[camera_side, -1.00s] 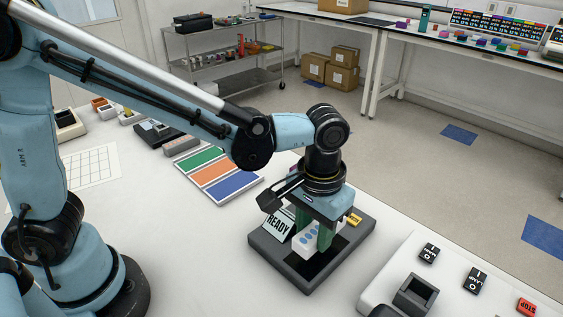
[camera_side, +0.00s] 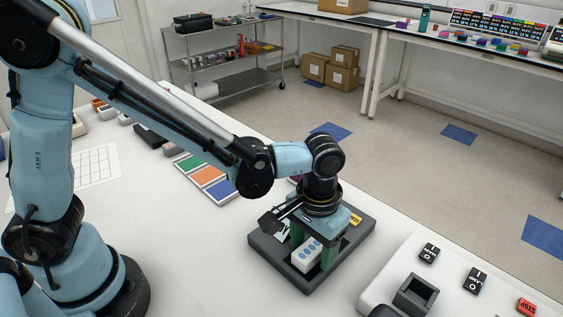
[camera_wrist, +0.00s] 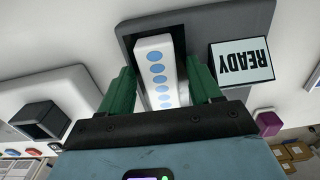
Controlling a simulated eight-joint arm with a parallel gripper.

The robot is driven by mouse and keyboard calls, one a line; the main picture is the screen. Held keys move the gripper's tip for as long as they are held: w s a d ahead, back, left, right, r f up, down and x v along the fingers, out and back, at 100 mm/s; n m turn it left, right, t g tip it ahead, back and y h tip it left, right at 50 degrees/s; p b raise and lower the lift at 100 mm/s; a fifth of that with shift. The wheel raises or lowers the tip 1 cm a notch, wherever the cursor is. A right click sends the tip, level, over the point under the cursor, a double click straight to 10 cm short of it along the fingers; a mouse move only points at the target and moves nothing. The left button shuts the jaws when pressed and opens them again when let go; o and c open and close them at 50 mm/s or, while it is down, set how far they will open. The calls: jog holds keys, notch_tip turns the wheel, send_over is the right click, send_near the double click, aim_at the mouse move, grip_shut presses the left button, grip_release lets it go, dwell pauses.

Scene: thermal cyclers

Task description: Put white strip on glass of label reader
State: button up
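The white strip (camera_side: 307,252) has a row of blue dots on top. It sits on the dark glass of the label reader (camera_side: 263,244), a grey slab with a READY sign (camera_wrist: 241,61). The wrist view shows the strip (camera_wrist: 158,70) lying lengthwise over the dark glass (camera_wrist: 181,40), with dark surface on both sides of its far end. My gripper (camera_side: 314,244) has green fingers, one on each side of the strip. In the wrist view my gripper (camera_wrist: 161,92) is open, with gaps beside the strip's near part. The strip's near end is hidden by the gripper.
A white device with a dark square socket (camera_side: 414,293), black keys and a red STOP key (camera_side: 526,306) stands at the right. A panel of green, orange and blue stripes (camera_side: 207,175) lies behind left. A yellow label (camera_side: 355,219) is at the reader's far side.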

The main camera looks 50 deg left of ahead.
aim_at(313, 247)
notch_tip(313, 247, up, 12)
jog(key=s+a+t, duration=0.1)
jog(key=a+t, duration=0.2)
jog(key=a, duration=0.6)
jog(key=s+a+f+t, duration=0.1)
jog(key=a+t, duration=0.3)
jog(key=a, duration=0.6)
jog(key=shift+s+f, duration=0.25)
jog(key=shift+s, duration=0.4)
